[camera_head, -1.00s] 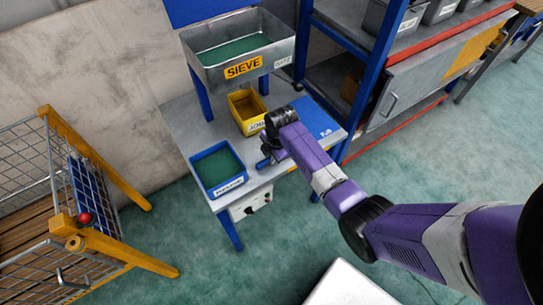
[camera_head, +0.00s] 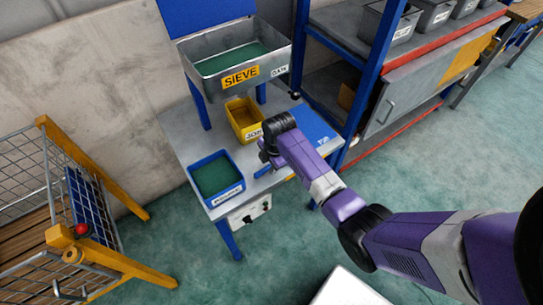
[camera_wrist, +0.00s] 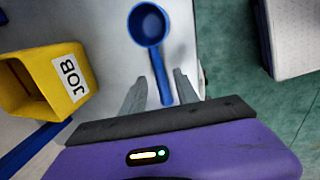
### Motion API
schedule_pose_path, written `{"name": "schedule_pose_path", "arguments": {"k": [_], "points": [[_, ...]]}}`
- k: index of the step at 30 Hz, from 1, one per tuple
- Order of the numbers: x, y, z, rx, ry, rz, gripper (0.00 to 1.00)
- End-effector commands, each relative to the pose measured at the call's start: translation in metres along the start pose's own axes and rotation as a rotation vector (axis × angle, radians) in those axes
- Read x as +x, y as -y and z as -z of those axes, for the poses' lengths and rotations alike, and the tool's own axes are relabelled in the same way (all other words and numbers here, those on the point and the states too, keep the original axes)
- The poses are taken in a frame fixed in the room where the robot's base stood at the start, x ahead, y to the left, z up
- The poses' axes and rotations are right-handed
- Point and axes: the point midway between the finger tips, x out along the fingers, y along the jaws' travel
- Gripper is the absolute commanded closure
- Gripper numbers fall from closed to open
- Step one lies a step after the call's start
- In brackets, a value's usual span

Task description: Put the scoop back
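The blue scoop (camera_wrist: 148,27) lies on the grey bench, bowl toward the top of the wrist view. Its handle (camera_wrist: 160,78) runs down between the fingers of my gripper (camera_wrist: 160,82). The fingers are apart, with a gap on each side of the handle. In the head view my gripper (camera_head: 268,158) is low over the bench front, and a bit of blue, likely the scoop (camera_head: 262,172), shows beside it; the arm hides much there. The yellow JOB bin (camera_head: 244,117) is behind, also in the wrist view (camera_wrist: 30,82). A blue bin (camera_head: 216,178) with green contents stands left.
A metal SIEVE tray (camera_head: 240,77) stands raised over the bench (camera_head: 190,133). A blue panel (camera_head: 311,124) lies at the bench's right. Blue-framed shelving (camera_head: 375,85) rises to the right. A yellow-framed mesh cage (camera_head: 90,215) stands left.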

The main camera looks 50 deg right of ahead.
Motion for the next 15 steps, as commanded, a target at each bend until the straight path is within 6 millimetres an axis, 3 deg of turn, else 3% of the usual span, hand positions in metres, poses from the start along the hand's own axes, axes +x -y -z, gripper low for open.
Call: {"name": "schedule_pose_path", "arguments": {"k": [15], "points": [[-0.094,-0.001,0.0,0.0,0.001,-0.003,0.63]]}}
